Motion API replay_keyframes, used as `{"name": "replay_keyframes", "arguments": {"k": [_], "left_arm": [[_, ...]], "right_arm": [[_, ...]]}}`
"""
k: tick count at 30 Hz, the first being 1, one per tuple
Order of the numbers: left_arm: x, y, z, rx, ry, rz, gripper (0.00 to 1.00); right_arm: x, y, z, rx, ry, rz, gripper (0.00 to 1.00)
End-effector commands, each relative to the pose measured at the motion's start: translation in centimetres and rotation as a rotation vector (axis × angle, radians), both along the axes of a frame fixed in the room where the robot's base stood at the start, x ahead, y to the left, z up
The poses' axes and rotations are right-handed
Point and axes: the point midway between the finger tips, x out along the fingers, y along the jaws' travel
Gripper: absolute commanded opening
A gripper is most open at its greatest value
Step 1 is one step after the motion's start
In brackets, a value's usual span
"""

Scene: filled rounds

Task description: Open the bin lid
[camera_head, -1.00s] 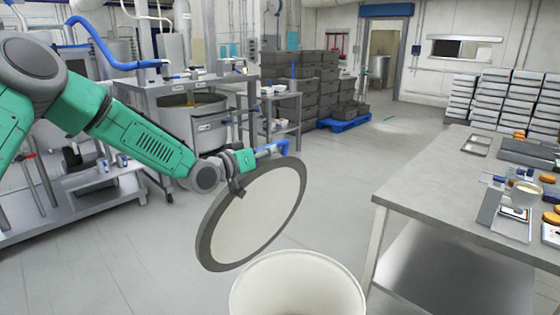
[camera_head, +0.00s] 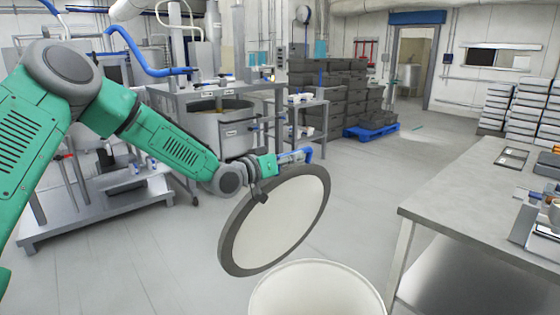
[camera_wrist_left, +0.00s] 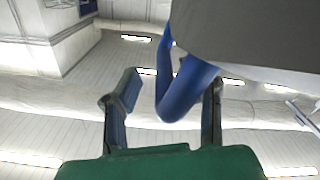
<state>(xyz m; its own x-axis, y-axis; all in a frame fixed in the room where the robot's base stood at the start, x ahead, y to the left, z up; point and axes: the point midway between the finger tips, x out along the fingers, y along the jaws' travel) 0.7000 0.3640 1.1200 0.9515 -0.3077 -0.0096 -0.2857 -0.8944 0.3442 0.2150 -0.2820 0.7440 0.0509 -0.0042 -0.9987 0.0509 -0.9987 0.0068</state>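The round lid (camera_head: 280,225), pale inside with a dark grey rim, stands steeply tilted above the left side of the white bin (camera_head: 318,272). The bin's mouth is uncovered. My left gripper (camera_head: 280,165) is at the lid's upper edge, beside a blue curved handle (camera_head: 303,155). In the left wrist view, the blue handle (camera_wrist_left: 187,92) passes between the two fingers of my left gripper (camera_wrist_left: 172,88). The fingers are spread, with a gap between the handle and the left finger. The grey lid (camera_wrist_left: 265,35) fills the upper right there. My right gripper is not in view.
A steel table (camera_head: 475,185) stands close to the right of the bin with trays and small items on it. Stacked dark crates (camera_head: 335,95) are at the back. The floor between is clear.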

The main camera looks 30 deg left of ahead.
Motion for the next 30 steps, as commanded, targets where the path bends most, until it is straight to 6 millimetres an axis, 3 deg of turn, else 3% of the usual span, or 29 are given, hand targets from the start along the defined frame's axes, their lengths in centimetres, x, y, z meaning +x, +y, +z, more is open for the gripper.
{"name": "replay_keyframes", "arguments": {"k": [15,21,30], "left_arm": [[-9.1,2.7,0.4,0.0,-0.005,0.002,0.36],[-10.3,3.0,0.3,0.003,-0.005,0.0,0.36],[-10.3,3.1,0.2,0.001,-0.005,0.0,0.36]], "right_arm": [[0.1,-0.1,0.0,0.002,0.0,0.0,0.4],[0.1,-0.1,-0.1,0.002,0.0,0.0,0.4],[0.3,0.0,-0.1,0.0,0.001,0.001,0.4]]}}
